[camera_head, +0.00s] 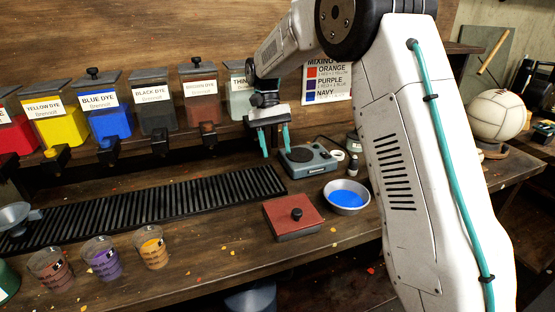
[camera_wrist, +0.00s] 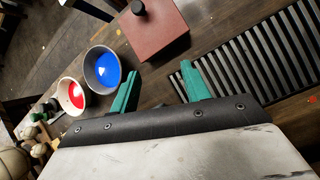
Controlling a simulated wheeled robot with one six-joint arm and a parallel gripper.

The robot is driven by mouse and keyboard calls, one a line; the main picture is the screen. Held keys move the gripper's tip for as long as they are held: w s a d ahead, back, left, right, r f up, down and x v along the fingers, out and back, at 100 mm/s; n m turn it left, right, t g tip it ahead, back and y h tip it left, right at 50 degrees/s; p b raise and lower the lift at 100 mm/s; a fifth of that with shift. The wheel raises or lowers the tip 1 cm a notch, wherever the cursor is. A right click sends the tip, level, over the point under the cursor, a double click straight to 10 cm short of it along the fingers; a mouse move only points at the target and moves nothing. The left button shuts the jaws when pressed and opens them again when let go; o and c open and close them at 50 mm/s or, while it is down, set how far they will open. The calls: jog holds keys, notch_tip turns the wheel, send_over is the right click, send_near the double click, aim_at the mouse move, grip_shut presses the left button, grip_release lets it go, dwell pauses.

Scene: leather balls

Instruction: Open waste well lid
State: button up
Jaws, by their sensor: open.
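The waste well lid (camera_head: 290,228) is a flat red-brown square with a black knob (camera_head: 297,214) on top, at the bench's front edge. It looks closed. My gripper (camera_head: 276,150) has teal fingers pointing down, apart and empty. It hangs behind and above the lid, near the scale, not touching the lid. In the wrist view my gripper (camera_wrist: 158,68) shows a clear gap between its fingers.
A blue-filled bowl (camera_head: 346,206) stands right of the lid; the wrist view also shows a red-filled bowl (camera_wrist: 72,97). A grey scale (camera_head: 307,162) stands behind the lid. A slotted black grate (camera_head: 150,207) lies left. Several dye cups (camera_head: 151,248) line the front left.

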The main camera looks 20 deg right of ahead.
jog(key=v, duration=0.2)
jog(key=shift+w+r, duration=0.2)
jog(key=shift+r, duration=0.1)
